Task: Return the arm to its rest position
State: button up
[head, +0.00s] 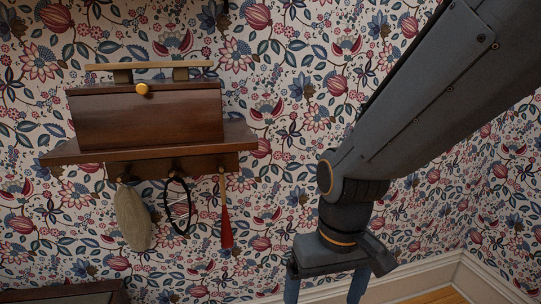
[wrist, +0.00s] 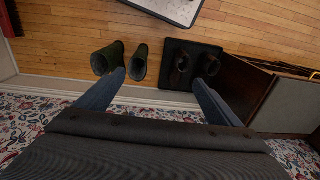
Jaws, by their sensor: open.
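My arm reaches in from the upper right in the head view and bends downward. My gripper (head: 325,288) hangs at the bottom of that view, right of the wall shelf and clear of it. Its two blue fingers are spread apart, and their tips are cut off by the frame edge. In the wrist view my gripper (wrist: 158,78) is open and empty, with the floor and footwear visible beyond the fingers.
A wooden shelf (head: 62,153) carries a brown box (head: 150,118) with a yellow knob. Below hang a grey-green pouch (head: 132,217), a black loop (head: 170,208) and a red tapered item (head: 225,220). Green boots (wrist: 139,62), a black tray (wrist: 189,47) and a cabinet (wrist: 285,105) show below.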

jog(key=s+d+r+m+p, duration=0.2)
jog(key=d+r+p, duration=0.8)
jog(key=r+p, duration=0.2)
jog(key=p, duration=0.2)
jog(key=shift+s+m+h+p, duration=0.2)
jog(key=shift+m+h+p, duration=0.15)
jog(key=shift+m+h, duration=0.05)
jog(key=shift+r, duration=0.1)
